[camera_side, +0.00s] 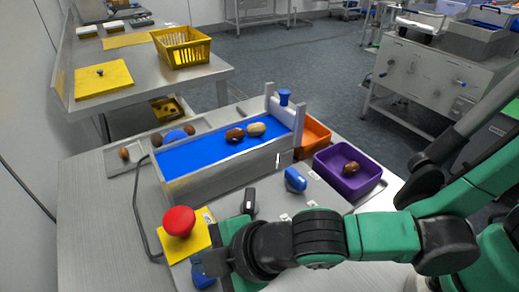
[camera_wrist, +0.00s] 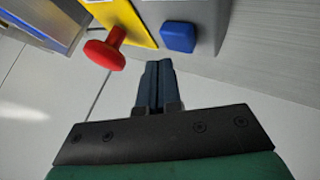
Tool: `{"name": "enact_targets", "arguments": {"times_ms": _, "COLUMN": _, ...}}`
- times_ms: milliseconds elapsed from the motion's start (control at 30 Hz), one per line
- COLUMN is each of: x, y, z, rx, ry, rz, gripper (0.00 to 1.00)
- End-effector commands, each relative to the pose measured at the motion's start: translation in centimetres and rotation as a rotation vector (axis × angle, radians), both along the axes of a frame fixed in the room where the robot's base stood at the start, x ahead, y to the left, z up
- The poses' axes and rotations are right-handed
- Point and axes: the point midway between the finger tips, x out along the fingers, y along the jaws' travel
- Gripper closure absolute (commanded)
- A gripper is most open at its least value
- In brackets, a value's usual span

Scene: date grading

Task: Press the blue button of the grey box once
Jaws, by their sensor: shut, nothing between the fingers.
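The blue button (camera_wrist: 178,37) is a rounded square on the grey box (camera_wrist: 207,28), just right of a yellow plate in the wrist view. My gripper (camera_wrist: 157,66) is shut and empty. Its dark fingertips show just below and left of the blue button, with a small visible gap between them. I cannot tell the height above it. In the side view my gripper is at the lower left, low over the near end of the worktop. A blue patch there is partly covered, and I cannot tell whether it is the button or my fingers.
A red mushroom button (camera_side: 179,221) stands on the yellow plate (camera_side: 199,243), close beside my gripper. A blue belt (camera_side: 205,153) carries dates behind it. A blue knob (camera_side: 295,180), a purple bin (camera_side: 347,194) and an orange bin (camera_side: 316,131) stand to the right.

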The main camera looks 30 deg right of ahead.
Motion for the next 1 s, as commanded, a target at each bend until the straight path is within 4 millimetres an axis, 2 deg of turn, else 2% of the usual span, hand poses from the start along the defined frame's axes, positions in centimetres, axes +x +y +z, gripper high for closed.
{"name": "enact_targets", "arguments": {"times_ms": 1000, "x": -0.01, "y": 0.01, "z": -0.89, "rx": 0.0, "ry": 0.0, "rz": 0.0, "gripper": 1.0}}
